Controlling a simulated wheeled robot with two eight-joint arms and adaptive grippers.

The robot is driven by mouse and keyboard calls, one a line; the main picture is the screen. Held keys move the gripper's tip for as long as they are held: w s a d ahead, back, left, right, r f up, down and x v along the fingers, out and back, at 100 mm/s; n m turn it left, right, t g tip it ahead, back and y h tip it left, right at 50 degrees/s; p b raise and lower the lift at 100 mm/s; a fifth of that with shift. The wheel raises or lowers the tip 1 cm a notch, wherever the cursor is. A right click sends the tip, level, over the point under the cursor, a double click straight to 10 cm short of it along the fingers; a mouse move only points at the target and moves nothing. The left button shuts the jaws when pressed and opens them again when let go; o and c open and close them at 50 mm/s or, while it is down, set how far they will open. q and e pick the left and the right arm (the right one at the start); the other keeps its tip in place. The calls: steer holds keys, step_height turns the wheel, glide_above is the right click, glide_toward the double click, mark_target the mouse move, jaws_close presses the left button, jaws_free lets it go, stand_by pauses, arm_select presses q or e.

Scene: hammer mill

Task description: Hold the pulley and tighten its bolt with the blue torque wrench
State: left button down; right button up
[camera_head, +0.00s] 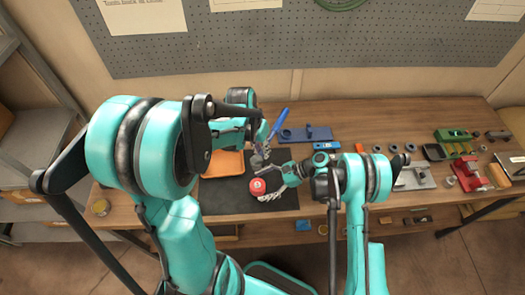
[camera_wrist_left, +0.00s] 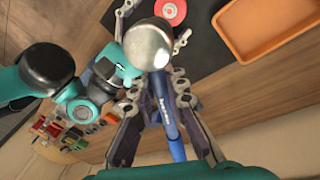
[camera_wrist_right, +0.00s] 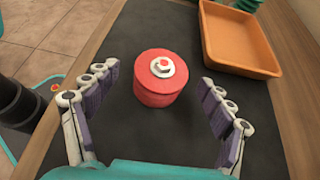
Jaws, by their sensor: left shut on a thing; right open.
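The red pulley (camera_head: 257,187) stands upright on the dark mat; it also shows in the right wrist view (camera_wrist_right: 159,88) with a pale washer and bolt (camera_wrist_right: 163,66) on top. My right gripper (camera_head: 268,182) is open, its fingers to either side of the pulley with gaps in the right wrist view. My left gripper (camera_head: 264,142) is shut on the blue torque wrench (camera_head: 278,122). The wrench's blue handle (camera_wrist_left: 163,105) lies between the left fingers, its round metal head (camera_wrist_left: 148,44) beyond them. The wrench is held tilted, apart from the pulley.
The dark mat (camera_head: 225,200) lies on the wooden bench (camera_head: 160,190). An orange tray (camera_head: 222,164) sits at its back left. A blue fixture (camera_head: 306,133) and several small parts, a green vise (camera_head: 454,137) and a red vise (camera_head: 468,173) stand to the right.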

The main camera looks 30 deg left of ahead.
steer(key=shift+s+a+f, duration=0.2)
steer(key=shift+a, duration=0.1)
steer(key=c, duration=1.1)
arm_select(q)
steer(key=shift+s+a+f+n+t+y, duration=0.15)
steer(key=shift+a+f+n, duration=0.2)
steer(key=shift+f+n, duration=1.1)
steer(key=shift+a+f+n+t+y, duration=0.15)
steer(key=shift+a+f+n, duration=0.35)
steer(key=shift+f, duration=1.9)
steer(key=shift+s+a+f+n+t+y, duration=0.1)
steer(key=shift+a+f+n+y, duration=0.15)
steer(key=shift+f+n, duration=1.25)
